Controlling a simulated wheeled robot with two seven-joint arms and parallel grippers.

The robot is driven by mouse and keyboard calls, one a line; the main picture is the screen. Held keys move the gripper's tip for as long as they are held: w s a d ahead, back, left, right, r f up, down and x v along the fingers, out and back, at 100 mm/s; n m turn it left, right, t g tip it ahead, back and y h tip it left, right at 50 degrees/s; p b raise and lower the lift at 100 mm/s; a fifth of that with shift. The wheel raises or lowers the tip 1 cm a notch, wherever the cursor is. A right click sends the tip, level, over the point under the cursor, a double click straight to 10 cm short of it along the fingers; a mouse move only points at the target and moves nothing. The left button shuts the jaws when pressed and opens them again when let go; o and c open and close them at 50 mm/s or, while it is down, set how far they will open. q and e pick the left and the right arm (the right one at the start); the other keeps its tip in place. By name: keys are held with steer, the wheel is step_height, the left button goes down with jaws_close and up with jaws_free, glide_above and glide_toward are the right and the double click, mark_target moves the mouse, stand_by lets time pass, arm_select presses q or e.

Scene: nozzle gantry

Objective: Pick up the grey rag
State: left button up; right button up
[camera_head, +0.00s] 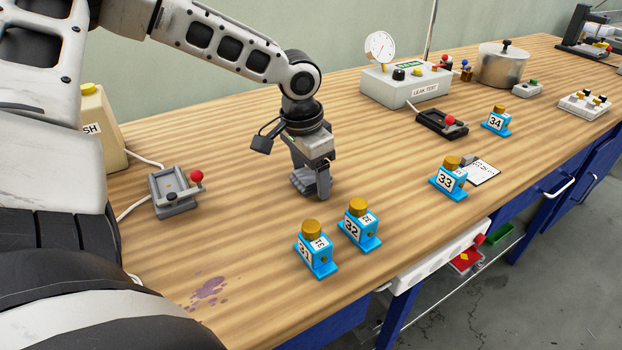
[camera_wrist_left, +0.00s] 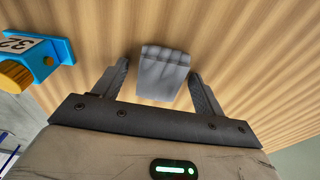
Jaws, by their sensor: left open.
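The grey rag (camera_wrist_left: 163,76) is a small folded cloth lying on the wooden bench. In the left wrist view it sits between the two fingers of my left gripper (camera_wrist_left: 159,69), with a visible gap on each side. In the head view the rag (camera_head: 301,182) shows partly beside my left gripper (camera_head: 314,184), which points down at the bench and hides the rest of it. The left gripper is open. My right gripper is not in view.
Blue numbered blocks 31 (camera_head: 317,257) and 32 (camera_head: 360,230) stand in front of the left gripper. Block 33 (camera_head: 448,183) is farther right. A grey fixture with a red knob (camera_head: 172,190) is at left. A leak test box (camera_head: 405,85) stands behind. A purple stain (camera_head: 208,289) marks the bench.

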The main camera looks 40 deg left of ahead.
mark_target(309, 173)
arm_select(q)
steer(key=c, duration=1.1)
steer(key=shift+o, duration=0.2)
steer(key=shift+r, duration=0.2)
steer(key=shift+r, duration=0.25)
steer(key=r, duration=0.3)
steer(key=shift+s+a+r+p, duration=0.15)
steer(key=shift+s+r+p, duration=0.15)
steer(key=shift+p, duration=0.1)
steer(key=s+a+r, duration=0.4)
steer(key=s+r, duration=0.4)
steer(key=s, duration=0.4)
steer(key=shift+s+a+r, duration=0.2)
steer(key=shift+s+r, duration=0.1)
steer(key=shift+o, duration=0.5)
